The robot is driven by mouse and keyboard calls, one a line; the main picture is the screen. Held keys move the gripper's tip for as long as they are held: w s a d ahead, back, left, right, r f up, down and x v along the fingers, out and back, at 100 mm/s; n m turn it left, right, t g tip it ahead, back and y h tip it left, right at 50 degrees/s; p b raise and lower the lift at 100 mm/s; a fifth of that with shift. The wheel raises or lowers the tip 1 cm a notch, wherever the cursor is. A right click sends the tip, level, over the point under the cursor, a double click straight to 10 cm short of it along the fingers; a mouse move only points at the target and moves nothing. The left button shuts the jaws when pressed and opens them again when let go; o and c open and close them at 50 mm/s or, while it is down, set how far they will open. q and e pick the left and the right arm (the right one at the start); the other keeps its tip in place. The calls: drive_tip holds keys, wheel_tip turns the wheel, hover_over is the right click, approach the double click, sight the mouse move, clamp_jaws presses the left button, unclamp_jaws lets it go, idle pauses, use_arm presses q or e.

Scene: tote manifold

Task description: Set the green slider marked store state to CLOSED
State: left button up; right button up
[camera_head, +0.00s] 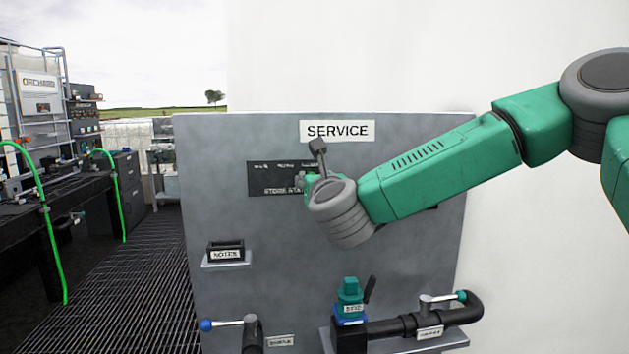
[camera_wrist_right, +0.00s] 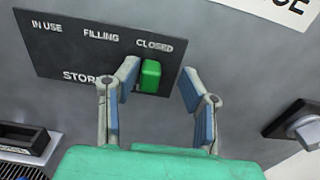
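The green slider (camera_wrist_right: 150,76) sits on the dark store state plate (camera_wrist_right: 60,50), directly below the word CLOSED at the right end of the row IN USE, FILLING, CLOSED. My right gripper (camera_wrist_right: 161,74) is open in front of the plate, one finger on each side of the slider. The left finger is very near the slider's left side; I cannot tell whether it touches. A wider gap lies between the slider and the right finger. In the head view the plate (camera_head: 264,178) is partly covered by my right wrist, which hides the slider. My left gripper is not in view.
The grey panel (camera_head: 225,215) carries a SERVICE sign (camera_head: 337,131), a NOTES holder (camera_head: 226,251), a blue-tipped lever (camera_head: 228,323), and a valve with a teal top (camera_head: 350,290) on black piping (camera_head: 395,327). A grated walkway (camera_head: 130,275) runs along the left.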

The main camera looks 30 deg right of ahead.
drive_tip(key=v, duration=1.1)
drive_tip(key=shift+s, duration=0.4)
drive_tip(key=shift+a, duration=0.2)
drive_tip(key=s+a+f+n+g+y, duration=0.1)
drive_tip(key=a+f+n+g+y, duration=0.15)
drive_tip(key=f+n, duration=0.55)
drive_tip(key=s+a+f+n+g+y, duration=0.1)
drive_tip(key=a+f+n+y, duration=0.3)
drive_tip(key=f, duration=0.8)
drive_tip(key=s+f+n+g, duration=0.2)
drive_tip(key=s+f+n, duration=0.2)
drive_tip(key=f+n, duration=0.3)
drive_tip(key=s+f+n+g, duration=0.3)
drive_tip(key=s+f+n, duration=0.15)
drive_tip(key=f, duration=0.55)
drive_tip(key=s+d+f+n+g, duration=0.4)
drive_tip(key=s+f+n, duration=0.3)
drive_tip(key=s, duration=0.4)
drive_tip(key=s+d+f+n+g+h+b, duration=0.1)
drive_tip(key=s+d+f+n+g, duration=0.3)
drive_tip(key=s+f+n, duration=0.3)
drive_tip(key=s+n, duration=0.2)
drive_tip(key=s, duration=0.2)
drive_tip(key=shift+s+f, duration=0.15)
drive_tip(key=shift+f, duration=0.2)
